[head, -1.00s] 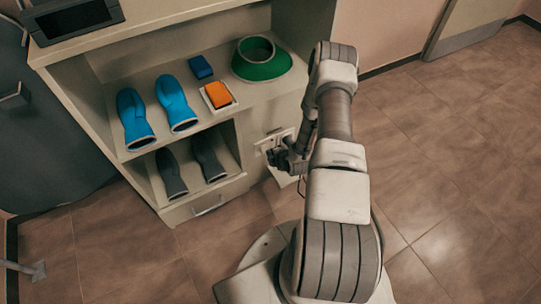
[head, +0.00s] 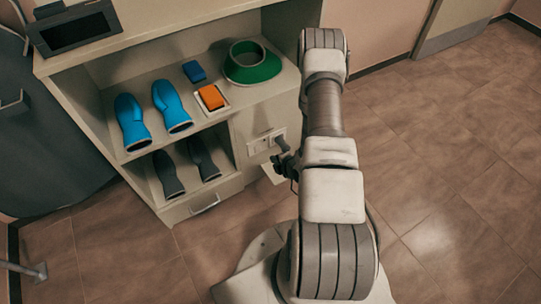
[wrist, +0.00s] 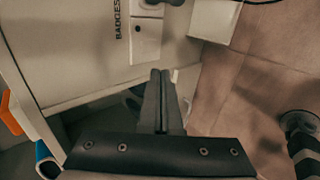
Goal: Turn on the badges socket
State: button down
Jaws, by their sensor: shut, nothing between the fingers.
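The badges socket is a pale plate (head: 262,143) on the front panel at the right end of the shelf unit. In the wrist view the white plate (wrist: 146,42) sits beside the upright label BADGES (wrist: 118,18), with a small dark dot on it. A grey part shows at the plate's top edge, cut off by the frame. My gripper (head: 284,160) is just in front of the panel, right of and slightly below the plate. In the wrist view my gripper (wrist: 160,73) has its fingers together and empty, below the plate. Contact with the panel cannot be told.
A white box (wrist: 215,18) stands beside the panel. Open tiled floor (head: 450,170) lies to the right.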

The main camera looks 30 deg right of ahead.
jog(key=shift+s+r, duration=0.25)
jog(key=shift+s, duration=0.05)
jog(key=shift+w+r+g+p, duration=0.2)
jog(key=shift+w+g+p, duration=0.35)
jog(key=shift+w+g, duration=0.3)
jog(key=shift+w+r+g+p, duration=0.2)
jog(key=shift+w+g+p, duration=0.45)
jog(key=shift+g, duration=0.35)
jog(key=shift+w+r+g+p, duration=0.2)
jog(key=shift+w+g+p, duration=0.3)
jog(key=shift+w+g, duration=0.35)
jog(key=shift+s, duration=0.1)
